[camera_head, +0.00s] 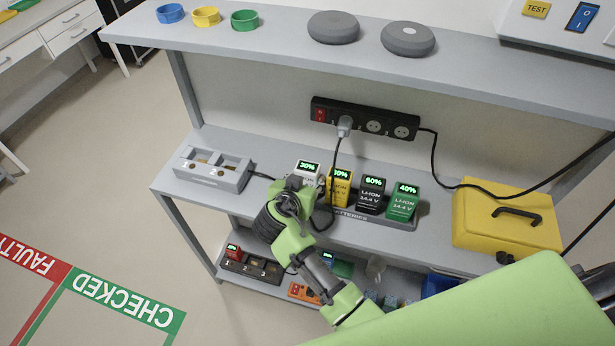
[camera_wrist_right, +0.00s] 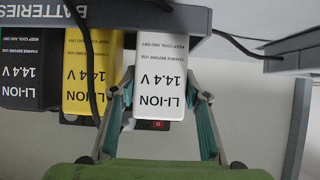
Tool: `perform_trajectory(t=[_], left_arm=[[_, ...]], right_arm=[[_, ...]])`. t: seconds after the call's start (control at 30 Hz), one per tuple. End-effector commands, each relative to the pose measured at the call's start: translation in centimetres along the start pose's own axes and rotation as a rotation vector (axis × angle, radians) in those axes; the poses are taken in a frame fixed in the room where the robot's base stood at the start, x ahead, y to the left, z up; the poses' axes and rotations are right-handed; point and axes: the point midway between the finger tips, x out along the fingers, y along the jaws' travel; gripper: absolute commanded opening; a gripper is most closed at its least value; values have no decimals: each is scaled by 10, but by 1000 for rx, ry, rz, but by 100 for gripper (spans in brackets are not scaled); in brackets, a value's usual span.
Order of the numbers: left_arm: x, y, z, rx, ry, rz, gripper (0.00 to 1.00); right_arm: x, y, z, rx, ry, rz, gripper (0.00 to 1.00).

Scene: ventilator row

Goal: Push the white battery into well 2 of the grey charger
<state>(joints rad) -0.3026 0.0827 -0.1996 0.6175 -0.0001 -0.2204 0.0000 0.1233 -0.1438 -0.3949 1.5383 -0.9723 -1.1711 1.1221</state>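The grey charger (camera_head: 213,172) sits at the left of the middle shelf. Its wells are marked 1 and 2, and no battery stands in either. The white battery (camera_head: 307,170) shows 30% and stands upright at the left end of the battery rack (camera_head: 396,218). My right gripper (camera_head: 297,184) is at it, hiding its lower part in the head view. In the right wrist view, the fingers (camera_wrist_right: 163,100) are spread on either side of the white battery (camera_wrist_right: 168,85), with a narrow gap at the left one. My left gripper is out of view.
Yellow (camera_head: 340,187), black (camera_head: 372,195) and green (camera_head: 403,202) batteries stand right of the white one. A cable hangs from the power strip (camera_head: 365,120) close to my gripper. A yellow case (camera_head: 507,222) stands at right. The shelf between charger and rack carries a cable.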

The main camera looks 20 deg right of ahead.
Motion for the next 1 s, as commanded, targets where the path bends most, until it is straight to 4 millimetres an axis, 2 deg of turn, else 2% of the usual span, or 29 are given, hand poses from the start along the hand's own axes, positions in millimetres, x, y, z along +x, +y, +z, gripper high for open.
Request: perform_trajectory(t=[0.07,0.8,1.0], left_arm=[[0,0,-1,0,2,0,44],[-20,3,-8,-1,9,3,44],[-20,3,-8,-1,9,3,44]], right_arm=[[0,0,0,0,1,0,4],[-16,-1,-27,3,4,-2,4],[-16,-1,-28,2,4,-2,4]])
